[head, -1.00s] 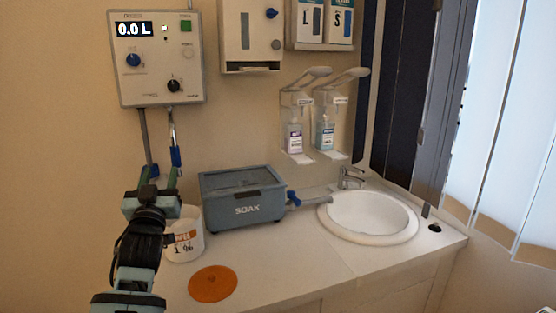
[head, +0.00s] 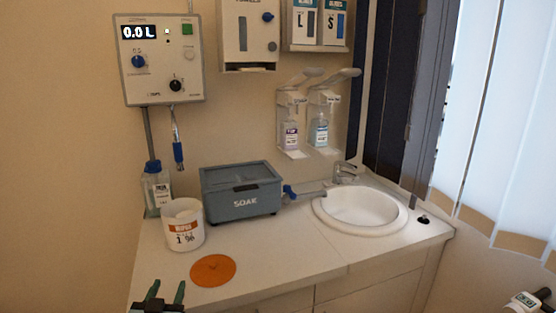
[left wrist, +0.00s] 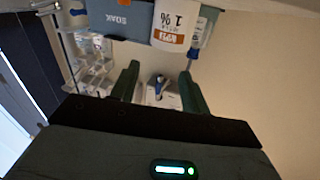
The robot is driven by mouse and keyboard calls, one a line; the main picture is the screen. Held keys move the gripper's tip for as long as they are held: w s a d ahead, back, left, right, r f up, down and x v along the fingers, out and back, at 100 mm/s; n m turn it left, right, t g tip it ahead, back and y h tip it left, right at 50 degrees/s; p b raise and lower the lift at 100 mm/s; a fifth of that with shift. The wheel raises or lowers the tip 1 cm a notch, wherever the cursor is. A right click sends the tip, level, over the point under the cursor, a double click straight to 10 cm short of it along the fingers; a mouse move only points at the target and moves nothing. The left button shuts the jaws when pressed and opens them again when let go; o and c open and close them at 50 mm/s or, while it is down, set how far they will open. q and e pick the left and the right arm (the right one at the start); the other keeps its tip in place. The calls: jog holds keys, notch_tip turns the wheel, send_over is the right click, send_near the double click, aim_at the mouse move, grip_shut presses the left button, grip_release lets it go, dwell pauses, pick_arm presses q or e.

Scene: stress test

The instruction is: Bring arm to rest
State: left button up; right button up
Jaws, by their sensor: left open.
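My left gripper (head: 166,296) is low at the bottom left of the head view, in front of the counter's near left edge. Its two dark green fingers point up and are apart, with nothing between them. In the left wrist view the open fingers (left wrist: 158,90) are empty too, and the room appears upside down. The rest of my left arm is below the head picture. The fingers of my right gripper do not show.
The counter (head: 290,255) bears a white tub (head: 184,236), a clear bottle (head: 156,195), an orange disc (head: 213,270), the grey SOAK box (head: 241,203) and a sink (head: 360,209). A control box (head: 158,95) and dispensers hang above. A white-and-dark part with a display is cut off at bottom right.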

pick_arm(q)
jog(key=s+d+f+m+g+h, duration=0.1)
jog(key=s+f+g, duration=0.1)
jog(key=s+f, duration=0.75)
jog(key=s+d+f+g+h, duration=0.1)
jog(key=s+d+f+g, duration=0.15)
jog(key=s+f, duration=0.65)
jog(key=s+d+f+g, duration=0.1)
jog(key=s+f+g, duration=0.1)
jog(key=s, duration=0.9)
jog(key=s+d+f+g+h+p, duration=0.1)
jog(key=s+f+g, duration=0.1)
jog(key=s, duration=0.9)
jog(key=shift+s+d+f+m+g, duration=0.2)
jog(key=shift+s+f+m+g, duration=0.15)
jog(key=shift+f, duration=0.55)
